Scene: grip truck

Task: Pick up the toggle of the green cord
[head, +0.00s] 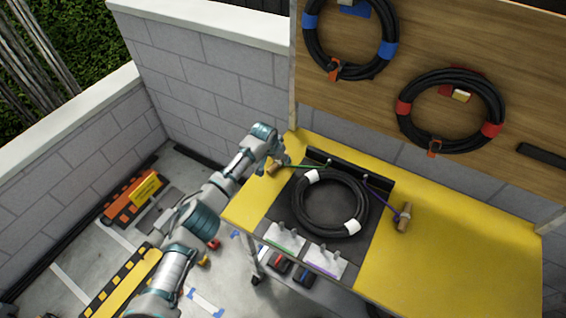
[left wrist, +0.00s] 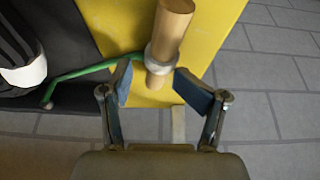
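The green cord (head: 305,167) ends at a wooden toggle (head: 274,169) near the left edge of the yellow tabletop (head: 450,255). In the left wrist view the toggle (left wrist: 171,35) is a light brown cylinder with a grey collar, and the green cord (left wrist: 85,70) runs left from the collar. My left gripper (head: 281,160) is at the toggle. In the left wrist view its fingers (left wrist: 158,86) are apart, with the toggle's collar end in line with the gap. I cannot tell whether a finger touches it. My right gripper is not in view.
A coiled black hose (head: 330,202) with white bands lies on a dark mat beside the green cord. A purple cord (head: 380,192) leads to another wooden toggle (head: 404,217). Two pale clip plates (head: 285,238) stand at the mat's front. The tabletop's right part is clear.

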